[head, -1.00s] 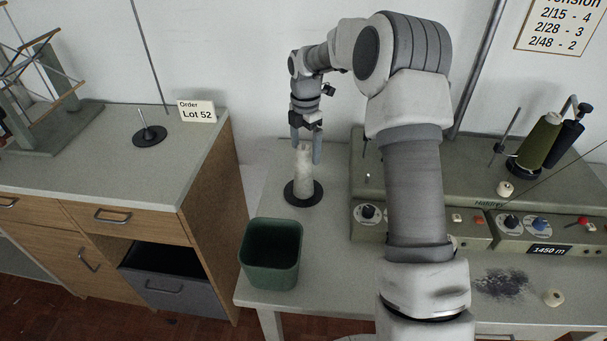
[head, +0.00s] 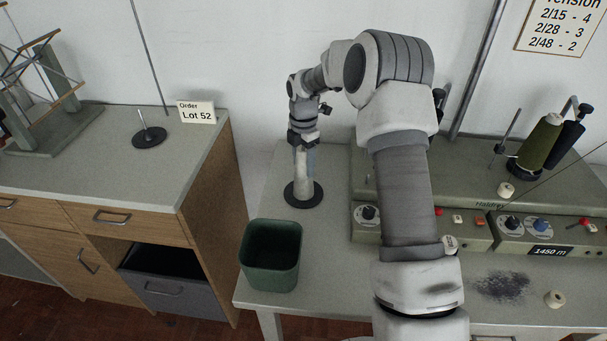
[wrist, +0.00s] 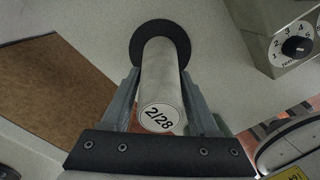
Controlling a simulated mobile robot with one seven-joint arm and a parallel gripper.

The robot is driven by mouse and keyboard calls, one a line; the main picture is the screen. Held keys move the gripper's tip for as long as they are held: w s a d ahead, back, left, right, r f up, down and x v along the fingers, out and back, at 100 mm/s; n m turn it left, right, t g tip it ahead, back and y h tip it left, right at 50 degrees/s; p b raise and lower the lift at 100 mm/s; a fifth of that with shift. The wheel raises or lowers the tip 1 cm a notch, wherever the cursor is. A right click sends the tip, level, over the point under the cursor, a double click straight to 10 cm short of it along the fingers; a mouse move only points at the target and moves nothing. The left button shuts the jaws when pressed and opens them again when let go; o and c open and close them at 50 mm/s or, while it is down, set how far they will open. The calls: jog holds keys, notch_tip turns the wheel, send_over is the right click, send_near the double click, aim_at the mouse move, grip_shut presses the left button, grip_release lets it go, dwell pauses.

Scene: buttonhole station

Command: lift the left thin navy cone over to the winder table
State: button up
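My gripper (head: 304,172) points down over a pale, thin cone (head: 302,186) that stands upright on a black disc (head: 290,195) at the left end of the winder table (head: 325,285). In the wrist view the cone's end (wrist: 160,118) reads "2/28", and my fingers stand on either side of it with gaps. The cone looks off-white, not navy. A dark, possibly navy cone (head: 574,138) leans behind an olive cone (head: 540,143) on the green winder (head: 465,180). Another dark shape (head: 438,98) is mostly hidden behind my arm.
A green bin (head: 271,255) stands at the table's front left edge. At left, a cabinet (head: 75,175) carries an empty spindle on a black base (head: 149,137), a "Lot 52" card (head: 197,112) and a wooden swift (head: 40,90). Dark dust (head: 502,284) lies front right.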

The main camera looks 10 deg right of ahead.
jog(key=c, duration=0.6)
notch_tip(320, 180, up, 13)
jog(key=p, duration=0.4)
jog(key=shift+r+p, duration=0.65)
jog(key=shift+r, duration=0.15)
jog(key=shift+f, duration=0.1)
